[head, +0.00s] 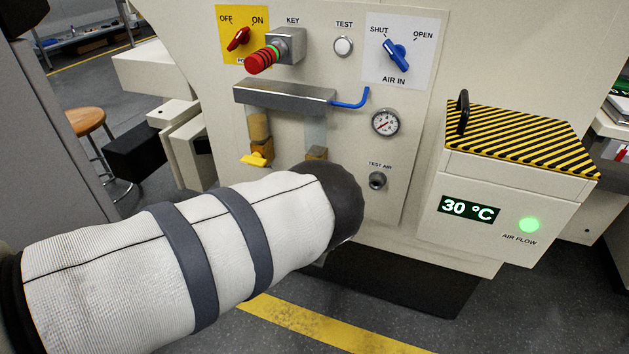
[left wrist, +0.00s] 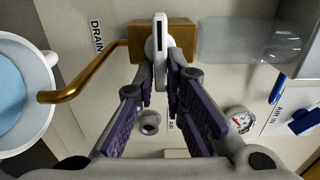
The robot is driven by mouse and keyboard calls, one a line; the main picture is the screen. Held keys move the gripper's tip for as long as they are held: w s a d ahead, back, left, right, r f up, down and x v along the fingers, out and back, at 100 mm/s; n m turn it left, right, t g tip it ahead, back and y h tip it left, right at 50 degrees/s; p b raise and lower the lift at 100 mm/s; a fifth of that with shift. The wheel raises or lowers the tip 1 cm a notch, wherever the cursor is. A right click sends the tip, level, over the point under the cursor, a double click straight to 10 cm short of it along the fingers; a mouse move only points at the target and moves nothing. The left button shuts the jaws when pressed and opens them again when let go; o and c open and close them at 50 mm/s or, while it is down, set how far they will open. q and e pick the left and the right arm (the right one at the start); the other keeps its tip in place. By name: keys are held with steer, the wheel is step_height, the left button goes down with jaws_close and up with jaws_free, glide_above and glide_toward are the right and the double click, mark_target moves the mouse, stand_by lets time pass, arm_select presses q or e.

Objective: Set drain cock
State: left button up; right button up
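In the left wrist view the drain cock is a brass block (left wrist: 183,42) under a clear bowl (left wrist: 250,40), with a bent brass outlet pipe (left wrist: 85,83) and a pale metal lever (left wrist: 160,38). My left gripper (left wrist: 162,68) has its fingertips close on both sides of the lever and looks shut on it. In the head view my left forearm covers this gripper. My right gripper is out of view.
A white bucket (left wrist: 40,100) with blue inside is near the outlet pipe. The panel carries a pressure gauge (head: 386,122), a TEST AIR port (head: 377,180), a blue AIR IN knob (head: 396,55) and a red key-side plug (head: 262,59). A striped-top box (head: 510,185) stands right.

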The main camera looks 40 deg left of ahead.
arm_select(q)
steer(key=shift+o, duration=1.3)
steer(key=v, duration=1.2)
steer(key=shift+s+a+f, duration=0.1)
steer(key=shift+s, duration=0.05)
